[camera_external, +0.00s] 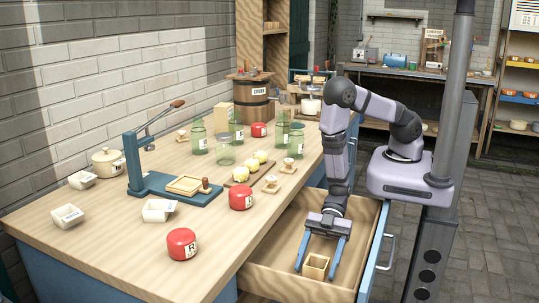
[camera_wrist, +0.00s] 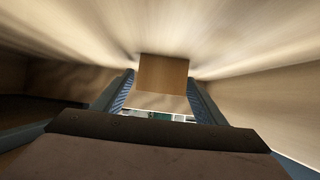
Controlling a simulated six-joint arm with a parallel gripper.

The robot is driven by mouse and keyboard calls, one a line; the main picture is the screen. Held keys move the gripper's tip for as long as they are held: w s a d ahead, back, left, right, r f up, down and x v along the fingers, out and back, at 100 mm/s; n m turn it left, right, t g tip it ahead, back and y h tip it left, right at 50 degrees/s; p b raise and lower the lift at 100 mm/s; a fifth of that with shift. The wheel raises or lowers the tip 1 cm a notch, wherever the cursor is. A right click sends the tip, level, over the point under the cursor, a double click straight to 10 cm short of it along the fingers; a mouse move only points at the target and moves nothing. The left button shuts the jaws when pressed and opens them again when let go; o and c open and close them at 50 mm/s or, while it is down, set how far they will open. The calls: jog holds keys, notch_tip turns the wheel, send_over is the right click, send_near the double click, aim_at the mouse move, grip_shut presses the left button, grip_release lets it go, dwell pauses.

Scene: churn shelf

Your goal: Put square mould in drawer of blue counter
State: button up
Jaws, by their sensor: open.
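The square mould (camera_external: 316,266) is a small wooden box with an open top. It is inside the pulled-out drawer (camera_external: 275,262) of the blue counter (camera_external: 70,275), over the drawer's wooden floor; I cannot tell for certain whether it touches that floor. My gripper (camera_external: 318,262) reaches down into the drawer with its blue fingers spread, one on each side of the mould. In the wrist view the mould (camera_wrist: 162,74) shows as a plain wooden face beyond and between the open fingers (camera_wrist: 160,95).
The drawer walls stand around my gripper, with the blue front (camera_external: 374,255) at right. On the countertop are red lidded jars (camera_external: 182,244), green glass jars (camera_external: 198,138), a blue press (camera_external: 172,185), white tubs (camera_external: 158,210), a pot (camera_external: 107,161) and a churn (camera_external: 252,100).

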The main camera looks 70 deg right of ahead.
jog(key=shift+d+r, duration=0.25)
jog(key=shift+d, duration=0.1)
jog(key=p+v, duration=0.2)
jog(key=v, duration=0.7)
jog(key=shift+d+r, duration=0.15)
jog(key=shift+r, duration=0.1)
jog(key=shift+p+v, duration=0.8)
jog(key=shift+v, duration=0.05)
jog(key=shift+f, duration=0.15)
jog(key=shift+w+d, duration=0.1)
